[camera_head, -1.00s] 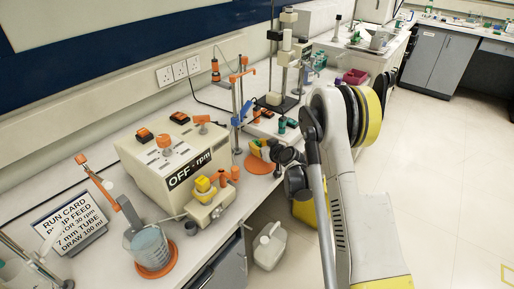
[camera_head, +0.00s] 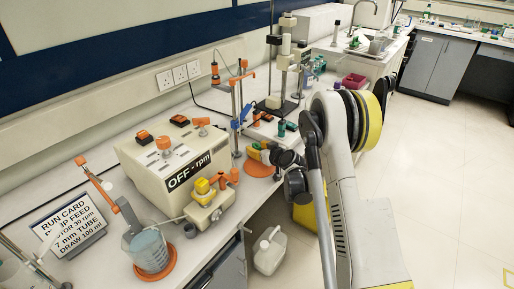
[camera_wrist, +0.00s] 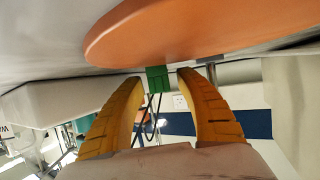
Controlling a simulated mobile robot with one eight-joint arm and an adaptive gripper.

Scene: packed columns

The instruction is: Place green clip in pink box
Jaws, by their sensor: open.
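The green clip (camera_wrist: 157,79) shows in the wrist view as a small green block between and just beyond the tips of my gripper (camera_wrist: 160,88). My gripper's yellow fingers are open, and I see no clear contact with the clip. In the head view my gripper (camera_head: 261,151) is low over the bench, close to an orange disc (camera_head: 257,168); the clip cannot be made out clearly there. The pink box (camera_head: 354,81) stands farther back along the bench, beyond my arm.
The orange disc (camera_wrist: 190,30) is very close to my fingers in the wrist view. A stand with a blue post (camera_head: 236,115) and orange clamps rises nearby. A pump box (camera_head: 180,160) and a beaker (camera_head: 148,250) stand to the left. Green and teal pieces (camera_head: 282,128) lie behind my gripper.

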